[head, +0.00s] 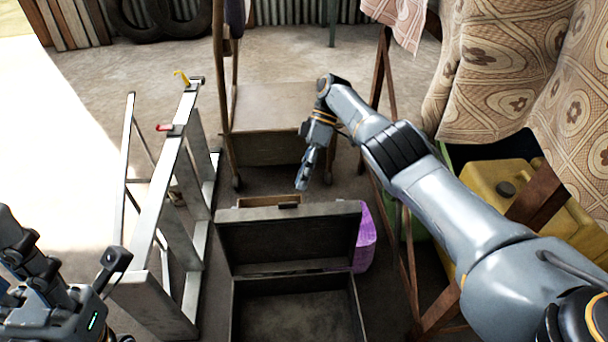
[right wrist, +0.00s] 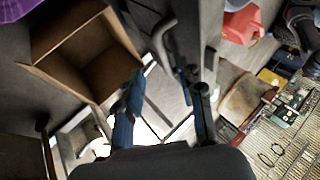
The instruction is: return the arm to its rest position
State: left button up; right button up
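My right arm (head: 440,190) reaches from the lower right across to the middle of the head view. Its gripper (head: 303,184) points down, just beyond the raised lid of an open dark case (head: 290,240). In the right wrist view the two fingers (right wrist: 163,108) are apart, with nothing between them. My left arm (head: 45,290) is folded at the lower left edge of the head view; its fingers are not clear.
A grey metal stand (head: 155,225) is left of the case. A purple item (head: 367,240) lies by the lid. A wooden trolley (head: 270,110) stands behind. A yellow canister (head: 495,180) and patterned cloth (head: 500,70) are at right. An open box (right wrist: 80,50) shows in the wrist view.

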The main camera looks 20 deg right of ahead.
jog(key=shift+d+r, duration=0.1)
jog(key=shift+r, duration=0.15)
dwell(0.4)
